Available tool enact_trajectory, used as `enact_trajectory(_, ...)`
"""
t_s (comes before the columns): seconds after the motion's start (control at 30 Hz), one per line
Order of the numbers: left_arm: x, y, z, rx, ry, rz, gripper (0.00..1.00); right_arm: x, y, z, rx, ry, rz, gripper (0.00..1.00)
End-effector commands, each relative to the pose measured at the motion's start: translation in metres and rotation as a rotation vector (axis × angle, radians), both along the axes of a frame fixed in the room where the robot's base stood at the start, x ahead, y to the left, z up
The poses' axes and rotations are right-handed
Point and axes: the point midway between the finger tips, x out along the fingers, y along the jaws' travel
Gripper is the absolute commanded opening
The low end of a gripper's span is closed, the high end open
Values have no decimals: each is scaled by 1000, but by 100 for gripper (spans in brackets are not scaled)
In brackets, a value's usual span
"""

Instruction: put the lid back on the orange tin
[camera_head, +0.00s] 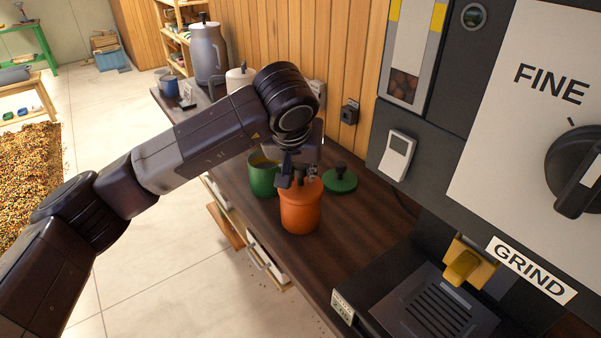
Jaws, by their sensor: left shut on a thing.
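The orange tin (300,215) stands upright on the dark wooden counter. My left gripper (298,178) is directly above its top, pointing down, and is shut on what looks like the knob of the orange lid. The lid's orange edge shows at the tin's mouth, under the fingers. The fingers hide most of it, so I cannot tell whether it sits flat on the rim or just above it. My right gripper is not in view.
A green tin (262,178) without a lid stands just behind and left of the orange tin. A green lid (341,181) with a dark knob lies to the right. The grinder (430,165) fills the right side. Bare counter (345,235) lies in front of it.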

Motion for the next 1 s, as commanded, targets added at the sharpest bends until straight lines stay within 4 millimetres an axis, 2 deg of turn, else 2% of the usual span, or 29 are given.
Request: enact_trajectory(1.0, 0, 0, 0, 0, 0, 1, 0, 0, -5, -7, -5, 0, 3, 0)
